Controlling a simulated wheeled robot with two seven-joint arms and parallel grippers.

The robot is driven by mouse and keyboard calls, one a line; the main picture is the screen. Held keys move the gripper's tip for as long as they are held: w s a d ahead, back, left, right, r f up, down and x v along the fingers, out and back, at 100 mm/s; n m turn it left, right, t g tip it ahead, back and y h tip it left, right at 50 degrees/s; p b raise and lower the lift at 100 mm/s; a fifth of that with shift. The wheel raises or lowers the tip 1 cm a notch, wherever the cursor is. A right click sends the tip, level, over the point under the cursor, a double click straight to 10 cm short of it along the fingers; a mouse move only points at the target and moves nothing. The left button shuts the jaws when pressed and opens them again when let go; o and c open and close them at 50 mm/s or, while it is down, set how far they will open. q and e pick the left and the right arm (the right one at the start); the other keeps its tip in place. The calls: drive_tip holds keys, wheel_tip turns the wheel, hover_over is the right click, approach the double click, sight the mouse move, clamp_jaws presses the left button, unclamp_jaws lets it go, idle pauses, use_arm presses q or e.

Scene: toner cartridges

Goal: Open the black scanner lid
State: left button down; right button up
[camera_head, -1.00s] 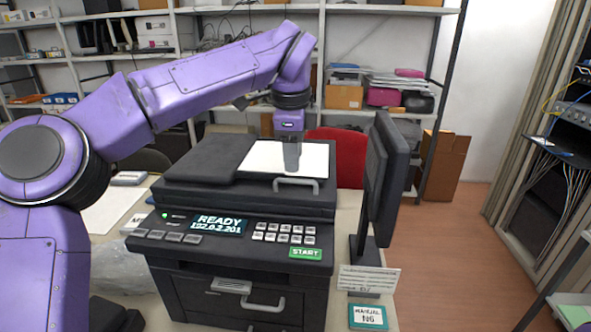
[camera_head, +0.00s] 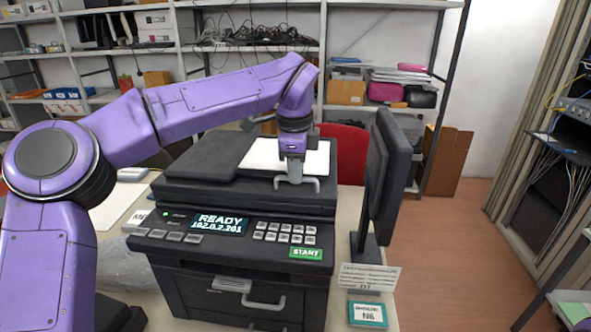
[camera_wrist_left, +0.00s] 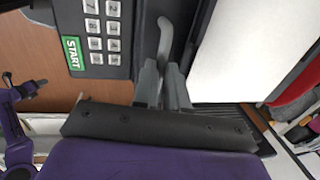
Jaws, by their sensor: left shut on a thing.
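The black scanner lid (camera_head: 205,165) lies flat and closed on top of the black machine (camera_head: 170,258), with a white panel (camera_head: 318,160) on its upper face. A grey bar handle (camera_head: 312,184) sits at its front right. My left gripper (camera_head: 288,180) is at this handle with its fingers pointing down. In the left wrist view, the fingers (camera_wrist_left: 162,85) are closed around the handle (camera_wrist_left: 164,38), and part of the bar shows beyond them. My right gripper does not show in the head view; a purple arm part (camera_wrist_left: 15,130) shows small at the left edge of the wrist view.
A dark monitor (camera_head: 385,180) stands just right of the machine. The front panel carries a lit display (camera_head: 218,223) and a green START button (camera_head: 306,253). A lower drawer handle (camera_head: 265,302) is below. A red chair (camera_head: 345,150) and shelves are behind.

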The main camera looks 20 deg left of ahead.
use_arm(q)
drive_tip(key=w+a+r+p, duration=0.1)
drive_tip(key=w+r+p, duration=0.1)
drive_tip(key=r, duration=0.5)
drive_tip(key=w+r+p, duration=0.3)
drive_tip(key=r+p, duration=0.2)
drive_tip(key=r, duration=0.3)
drive_tip(key=shift+w+a+p, duration=0.2)
drive_tip(key=shift+a+p, duration=0.1)
drive_tip(key=shift+a, duration=0.05)
